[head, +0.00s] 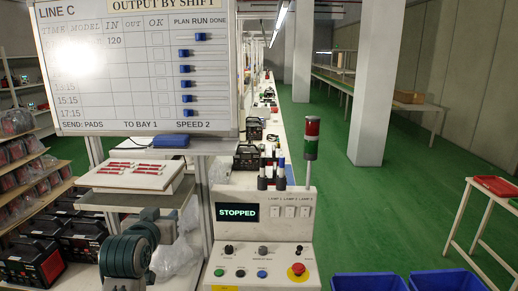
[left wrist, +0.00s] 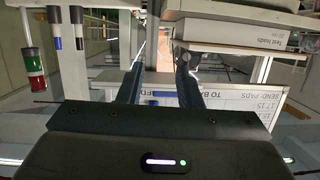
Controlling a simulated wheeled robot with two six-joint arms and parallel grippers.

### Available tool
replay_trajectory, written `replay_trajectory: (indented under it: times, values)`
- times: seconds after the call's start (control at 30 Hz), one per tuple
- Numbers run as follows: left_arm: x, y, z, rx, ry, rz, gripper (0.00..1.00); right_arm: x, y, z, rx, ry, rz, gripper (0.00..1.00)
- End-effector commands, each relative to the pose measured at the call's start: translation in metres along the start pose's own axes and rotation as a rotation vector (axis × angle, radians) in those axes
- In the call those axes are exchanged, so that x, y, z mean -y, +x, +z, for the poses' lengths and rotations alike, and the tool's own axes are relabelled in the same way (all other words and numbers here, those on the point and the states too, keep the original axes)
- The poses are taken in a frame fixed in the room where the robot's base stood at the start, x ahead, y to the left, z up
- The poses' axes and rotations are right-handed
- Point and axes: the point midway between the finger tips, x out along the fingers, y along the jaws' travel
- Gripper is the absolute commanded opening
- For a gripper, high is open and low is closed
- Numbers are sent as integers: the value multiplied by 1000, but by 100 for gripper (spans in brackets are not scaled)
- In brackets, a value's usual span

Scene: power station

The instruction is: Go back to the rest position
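My left gripper (left wrist: 158,80) shows close up in the left wrist view. Its two dark fingers stand apart, with nothing seen between them. The picture there is upside down: the whiteboard (left wrist: 235,100) lies beyond the fingers, and the stack light (left wrist: 35,70) is at the left edge. In the head view I cannot make out the left fingers clearly. My right gripper is in neither view.
A control console (head: 262,243) reading STOPPED stands ahead, with a red and green stack light (head: 311,138). A tray with red pieces (head: 131,175) sits left, beneath the whiteboard (head: 130,127). Blue bins (head: 369,283) stand lower right. The green aisle (head: 385,210) is clear.

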Motion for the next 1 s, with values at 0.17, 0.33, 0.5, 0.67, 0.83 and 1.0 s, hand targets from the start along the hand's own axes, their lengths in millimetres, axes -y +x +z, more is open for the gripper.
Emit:
replay_trajectory:
  times: [0.17, 0.33, 0.5, 0.67, 0.83, 1.0]
  values:
    - [10, -29, 117, 216, 19, -9, 32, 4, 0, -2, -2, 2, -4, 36]
    - [17, -75, 213, 414, 39, -13, 32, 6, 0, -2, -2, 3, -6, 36]
    - [24, -137, 295, 612, 63, -12, 32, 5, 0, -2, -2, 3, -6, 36]
    - [28, -192, 346, 761, 82, -8, 32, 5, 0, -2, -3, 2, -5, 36]
    - [32, -237, 378, 872, 97, -4, 32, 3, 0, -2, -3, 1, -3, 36]
    - [34, -275, 399, 962, 109, 0, 32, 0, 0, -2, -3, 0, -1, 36]
